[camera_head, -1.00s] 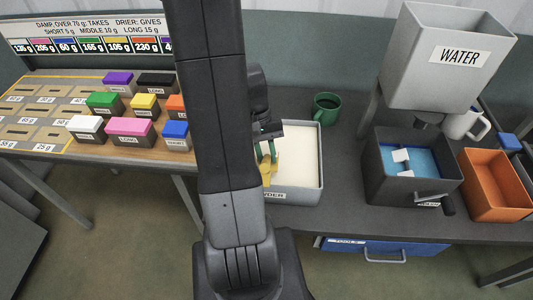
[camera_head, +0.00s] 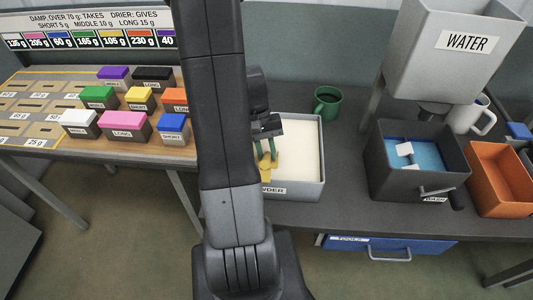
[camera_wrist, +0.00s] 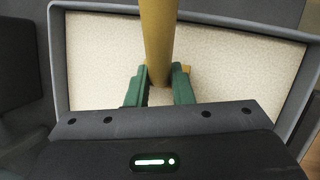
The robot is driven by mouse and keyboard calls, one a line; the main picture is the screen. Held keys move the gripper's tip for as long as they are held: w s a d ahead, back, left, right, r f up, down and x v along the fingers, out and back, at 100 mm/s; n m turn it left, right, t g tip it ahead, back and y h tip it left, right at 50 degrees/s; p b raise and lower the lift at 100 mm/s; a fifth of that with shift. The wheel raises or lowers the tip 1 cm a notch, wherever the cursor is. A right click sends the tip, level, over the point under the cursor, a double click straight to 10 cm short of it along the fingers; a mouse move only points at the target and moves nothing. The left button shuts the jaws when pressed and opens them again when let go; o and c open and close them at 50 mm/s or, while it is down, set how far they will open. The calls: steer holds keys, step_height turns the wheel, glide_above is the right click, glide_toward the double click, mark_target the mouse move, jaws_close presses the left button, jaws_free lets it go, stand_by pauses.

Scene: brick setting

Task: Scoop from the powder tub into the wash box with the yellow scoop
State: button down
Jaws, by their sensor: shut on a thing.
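The powder tub (camera_head: 297,190) is a grey box filled with pale cream powder, in the middle of the bench. It also fills most of the wrist view (camera_wrist: 58,60). My gripper (camera_head: 268,146) is over the tub's left part, partly behind my arm. Its green fingers (camera_wrist: 158,88) are shut on the yellow scoop (camera_head: 266,168), whose handle (camera_wrist: 158,40) runs up the wrist view. The scoop's bowl is not clearly visible, and I cannot tell whether it touches or holds powder. The wash box (camera_head: 388,184) is dark grey, with blue liquid and a white piece inside, right of the tub.
A grey WATER hopper (camera_head: 435,75) stands above the wash box. A green mug (camera_head: 327,103) is behind the tub, a white mug (camera_head: 473,117) behind the wash box. An orange bin (camera_head: 505,190) is at right. Several coloured blocks (camera_head: 125,125) stand on the left table.

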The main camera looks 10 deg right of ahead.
steer(key=shift+w+d+f+t+b, duration=0.1)
steer(key=shift+w+f+t+b, duration=0.25)
steer(key=shift+f+b, duration=0.2)
steer(key=w+t+b, duration=0.1)
steer(key=b, duration=0.1)
steer(key=w+f+b, duration=0.1)
steer(key=b, duration=0.1)
steer(key=w+t+b, duration=0.1)
steer(key=b, duration=0.1)
steer(key=shift+d+f+t+h, duration=0.35)
steer(key=shift+d+h, duration=0.05)
steer(key=b, duration=0.1)
steer(key=w+t+b, duration=0.1)
steer(key=b, duration=0.1)
steer(key=shift+d+f, duration=0.15)
steer(key=b, duration=0.1)
steer(key=t+b, duration=0.1)
steer(key=b, duration=0.1)
steer(key=shift+w+d+f+m+h, duration=0.1)
steer(key=shift+w+f+m+h, duration=0.05)
steer(key=shift+w+m+h, duration=0.2)
step_height(320, 180, up, 10)
steer(key=t+p, duration=0.1)
steer(key=p, duration=0.3)
steer(key=shift+s+r+t, duration=0.2)
steer(key=shift+r+t, duration=0.05)
steer(key=shift+t, duration=0.15)
steer(key=shift+r+h, duration=0.1)
steer(key=shift+h, duration=0.15)
